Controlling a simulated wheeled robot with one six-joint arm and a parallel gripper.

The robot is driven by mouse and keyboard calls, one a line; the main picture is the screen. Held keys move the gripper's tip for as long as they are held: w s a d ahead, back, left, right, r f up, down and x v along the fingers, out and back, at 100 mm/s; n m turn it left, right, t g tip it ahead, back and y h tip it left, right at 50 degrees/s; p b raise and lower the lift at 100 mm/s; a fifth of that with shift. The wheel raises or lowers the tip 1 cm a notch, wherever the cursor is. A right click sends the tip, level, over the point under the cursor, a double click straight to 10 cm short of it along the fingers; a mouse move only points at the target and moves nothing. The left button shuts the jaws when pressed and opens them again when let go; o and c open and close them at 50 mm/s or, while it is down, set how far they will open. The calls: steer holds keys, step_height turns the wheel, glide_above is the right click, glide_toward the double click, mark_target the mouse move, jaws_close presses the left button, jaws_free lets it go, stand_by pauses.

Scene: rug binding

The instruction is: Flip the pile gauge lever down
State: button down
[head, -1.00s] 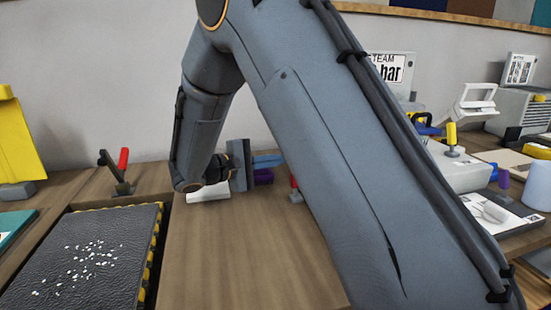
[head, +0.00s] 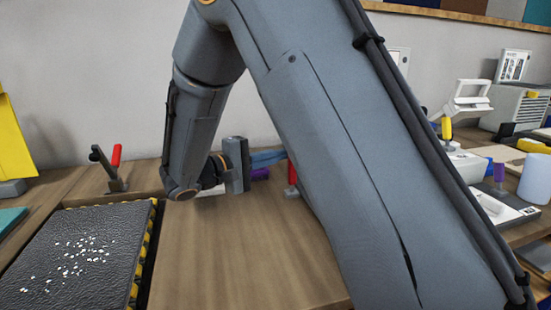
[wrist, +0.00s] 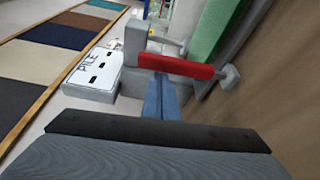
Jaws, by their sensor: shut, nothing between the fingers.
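A red-handled lever (wrist: 178,66) crosses the middle of the wrist view, with grey metal at both ends. Beside it on the left is a grey and white unit with a panel marked PILE (wrist: 95,70). In the head view a red handle (head: 292,172) stands upright, partly hidden behind my arm. My gripper (head: 268,157) has its blue fingers together and empty, pointing right towards that handle. In the wrist view the fingertips (wrist: 162,80) are just short of the red handle or at it; I cannot tell whether they touch.
Another red-handled lever (head: 115,158) stands at the left behind a dark textured pad (head: 75,250) scattered with white bits. A purple object (head: 260,174) lies below my fingers. The wooden bench (head: 235,250) in front is clear. Several items crowd the right side.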

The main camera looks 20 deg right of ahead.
steer(key=shift+s+p, duration=0.35)
steer(key=shift+s, duration=1.95)
steer(key=shift+s+d+f, duration=0.1)
steer(key=shift+s+f, duration=0.05)
steer(key=w+r, duration=0.2)
steer(key=w, duration=0.2)
steer(key=f+b+v, duration=0.1)
steer(key=v, duration=0.9)
steer(key=shift+w+f, duration=0.25)
steer(key=shift+f, duration=0.15)
